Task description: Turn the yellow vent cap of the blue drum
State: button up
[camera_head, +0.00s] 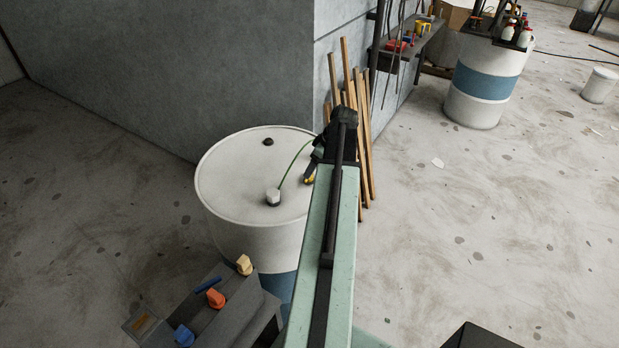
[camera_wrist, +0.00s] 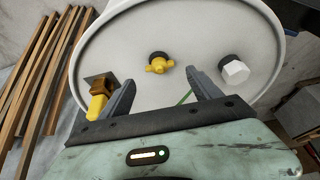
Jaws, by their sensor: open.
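The yellow vent cap (camera_wrist: 158,64), a winged knob on a dark base, sits on the white top of the drum (camera_wrist: 105,57). In the head view the drum (camera_head: 222,180) is pale with a blue band. My gripper (camera_wrist: 161,77) is open, its fingers apart below the cap in the wrist view; the cap shows just beyond the gap and looks untouched. A white hexagonal cap (camera_wrist: 235,71) is to its right. A yellow piece (camera_head: 309,178) shows beside my gripper in the head view; I cannot tell whether it is the vent cap.
A thin green line (camera_head: 293,163) runs from the white cap towards my gripper. Wooden strips (camera_head: 368,155) lean on the wall behind. A grey rack (camera_head: 236,312) with coloured knobs stands at front left. Another banded drum (camera_head: 487,85) stands back right. The right floor is mostly clear.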

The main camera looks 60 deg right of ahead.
jog(key=b+x, duration=0.4)
jog(key=x, duration=0.1)
jog(key=shift+f, duration=0.25)
jog(key=shift+r, duration=0.15)
jog(key=c, duration=1.4)
